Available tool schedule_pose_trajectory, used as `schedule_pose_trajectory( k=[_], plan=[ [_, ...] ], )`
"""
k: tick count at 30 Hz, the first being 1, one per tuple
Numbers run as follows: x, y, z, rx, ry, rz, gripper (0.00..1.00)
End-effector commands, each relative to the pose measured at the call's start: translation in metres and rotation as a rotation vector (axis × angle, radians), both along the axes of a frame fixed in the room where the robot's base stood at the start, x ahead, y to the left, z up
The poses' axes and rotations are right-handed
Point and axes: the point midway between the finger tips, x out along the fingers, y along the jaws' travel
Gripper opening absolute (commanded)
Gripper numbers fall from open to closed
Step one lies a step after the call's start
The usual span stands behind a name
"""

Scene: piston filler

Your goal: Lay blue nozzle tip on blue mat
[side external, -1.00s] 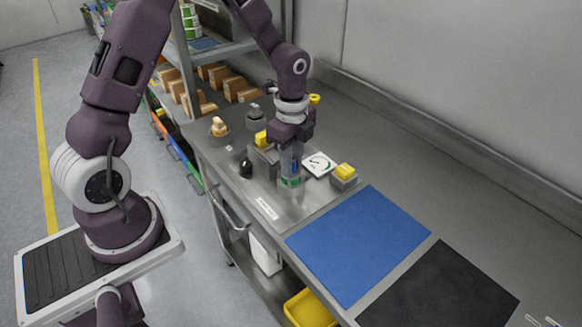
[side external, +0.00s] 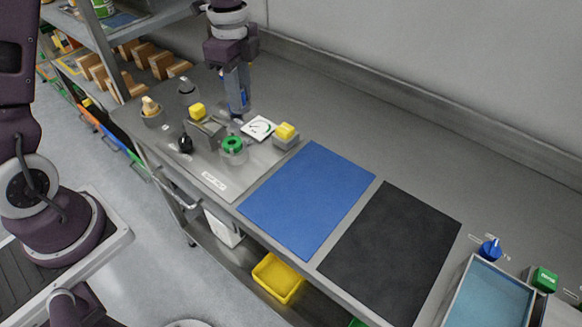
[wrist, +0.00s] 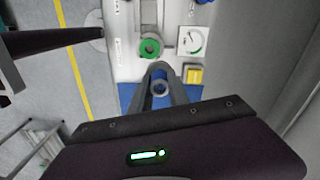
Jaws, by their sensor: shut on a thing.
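My gripper (side external: 237,100) is shut on the blue nozzle tip (wrist: 160,87), a small ring-ended piece that shows between the fingertips in the wrist view. In the side view it is mostly hidden by the fingers, with a little blue showing. The gripper is raised above the bench, behind the green-ringed fitting (side external: 232,146) as the side view sees it. The blue mat (side external: 308,200) lies flat and bare on the bench, to the right and nearer the camera. Parts of it also show beside the fingers in the wrist view (wrist: 130,94).
A black mat (side external: 390,250) lies beside the blue one. A yellow-topped block (side external: 286,134), a white gauge card (side external: 258,128) and a small black item (side external: 185,143) stand around the filler plate. A blue-lined tray (side external: 487,300) is at far right.

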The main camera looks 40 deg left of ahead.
Motion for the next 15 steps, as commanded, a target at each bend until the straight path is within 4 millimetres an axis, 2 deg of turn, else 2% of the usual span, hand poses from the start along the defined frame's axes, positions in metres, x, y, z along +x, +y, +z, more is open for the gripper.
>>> schedule_pose_trajectory(
  k=[3, 9, 12, 15],
  plan=[
    [0.032, -0.041, -0.01, -0.006, -0.001, -0.009, 0.0],
    [0.067, -0.12, -0.033, -0.001, 0.003, -0.009, 0.0],
    [0.074, -0.144, -0.04, 0.004, 0.001, -0.005, 0.0],
    [0.075, -0.153, -0.054, 0.007, 0.004, -0.002, 0.0]
  ],
)
